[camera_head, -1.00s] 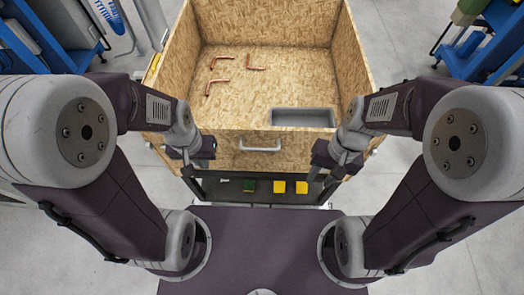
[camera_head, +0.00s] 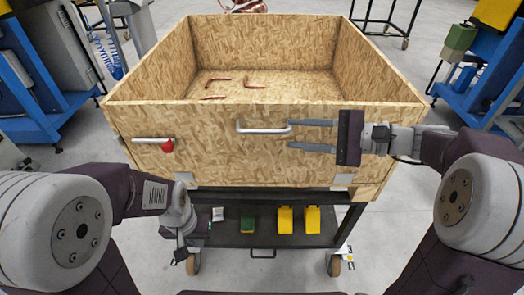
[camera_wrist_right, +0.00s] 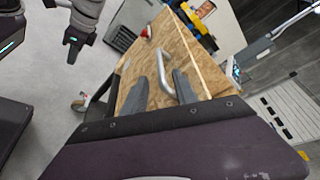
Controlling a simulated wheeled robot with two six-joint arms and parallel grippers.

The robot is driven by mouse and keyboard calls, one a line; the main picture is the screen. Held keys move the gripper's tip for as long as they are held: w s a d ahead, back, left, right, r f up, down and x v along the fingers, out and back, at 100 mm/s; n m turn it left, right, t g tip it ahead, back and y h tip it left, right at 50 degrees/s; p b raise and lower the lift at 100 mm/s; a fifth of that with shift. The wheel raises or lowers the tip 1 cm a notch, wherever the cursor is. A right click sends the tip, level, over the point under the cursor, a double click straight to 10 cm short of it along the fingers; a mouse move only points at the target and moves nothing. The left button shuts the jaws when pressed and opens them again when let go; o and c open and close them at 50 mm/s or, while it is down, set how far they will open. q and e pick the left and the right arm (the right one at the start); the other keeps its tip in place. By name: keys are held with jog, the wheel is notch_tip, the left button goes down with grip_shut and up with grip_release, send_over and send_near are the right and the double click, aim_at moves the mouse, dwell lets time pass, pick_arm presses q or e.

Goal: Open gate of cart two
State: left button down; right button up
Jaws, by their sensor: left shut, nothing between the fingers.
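The cart's wooden box has a front gate panel (camera_head: 215,155) facing me, upright and closed. A metal handle (camera_head: 263,128) sits at the panel's upper middle. A latch bar with a red knob (camera_head: 167,146) is on the panel's left side. My right gripper (camera_head: 290,135) is open, its fingers pointing left, with the upper fingertip by the handle's right end. In the right wrist view the handle (camera_wrist_right: 185,85) lies beside one finger of the gripper (camera_wrist_right: 148,78); contact is unclear. My left gripper (camera_head: 181,256) is shut and empty, hanging low left of the cart's lower shelf.
Several copper tubes (camera_head: 252,81) lie inside the box. The lower shelf (camera_head: 266,238) holds yellow items (camera_head: 285,219) and a green item (camera_head: 249,227). Blue machine frames (camera_head: 483,88) stand either side.

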aim_at(271, 132)
jog(key=b+x, duration=0.1)
jog(key=x, duration=0.8)
jog(key=shift+s+a+r, duration=0.1)
jog(key=shift+a+r, duration=0.05)
grip_shut()
dwell(1.1)
